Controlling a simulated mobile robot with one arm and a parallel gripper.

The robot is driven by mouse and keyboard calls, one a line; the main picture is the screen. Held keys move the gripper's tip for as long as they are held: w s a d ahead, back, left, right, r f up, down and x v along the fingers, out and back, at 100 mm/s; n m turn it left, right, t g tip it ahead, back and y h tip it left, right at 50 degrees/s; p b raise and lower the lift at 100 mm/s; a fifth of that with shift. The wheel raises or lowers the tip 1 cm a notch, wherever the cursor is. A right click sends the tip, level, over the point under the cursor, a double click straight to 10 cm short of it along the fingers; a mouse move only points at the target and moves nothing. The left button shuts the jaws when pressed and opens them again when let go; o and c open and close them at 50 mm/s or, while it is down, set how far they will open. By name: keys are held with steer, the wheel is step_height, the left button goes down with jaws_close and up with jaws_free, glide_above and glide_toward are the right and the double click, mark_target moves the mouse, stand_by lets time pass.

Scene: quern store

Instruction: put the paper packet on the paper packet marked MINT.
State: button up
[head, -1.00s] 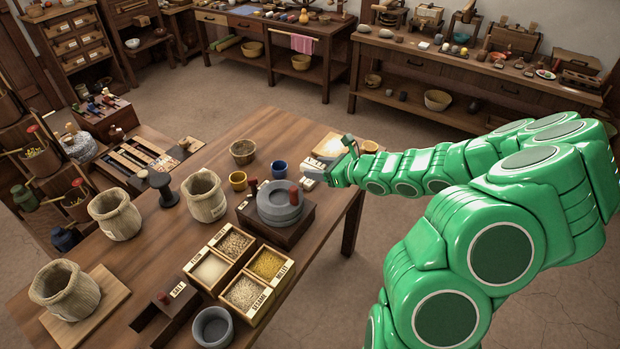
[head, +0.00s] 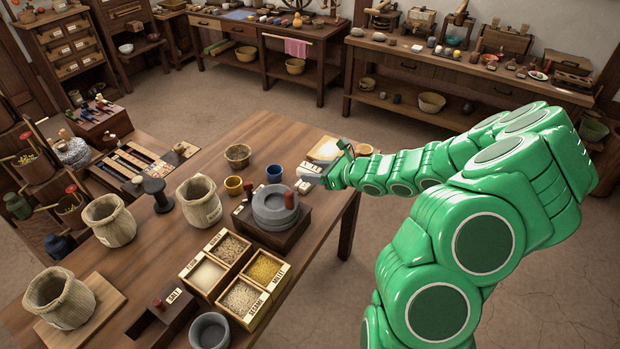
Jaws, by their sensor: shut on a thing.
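My gripper (head: 311,175) is at the far right part of the wooden table (head: 205,155), just beyond and right of the round grey quern (head: 272,212). It is shut on a small pale thing (head: 304,186) that looks like the paper packet. The fingers and arm partly hide it, and I cannot tell whether it touches the table. Small pale blocks (head: 240,207) lie at the left edge of the quern's base, too small to identify. I cannot read MINT on anything.
A divided grain box (head: 236,272) is in front. Several woven sacks (head: 199,202) stand at left.

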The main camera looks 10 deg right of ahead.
steer(key=w+f, duration=0.4)
steer(key=w, duration=0.1)
steer(key=w+f, duration=0.2)
steer(key=shift+w+d+f, duration=0.2)
steer(key=shift+d, duration=0.1)
steer(key=shift+w+f, duration=0.35)
steer(key=shift+f, duration=1.6)
steer(key=shift+f, duration=0.1)
steer(key=o, duration=1)
steer(key=shift+d, duration=0.1)
steer(key=shift+v, duration=5.95)
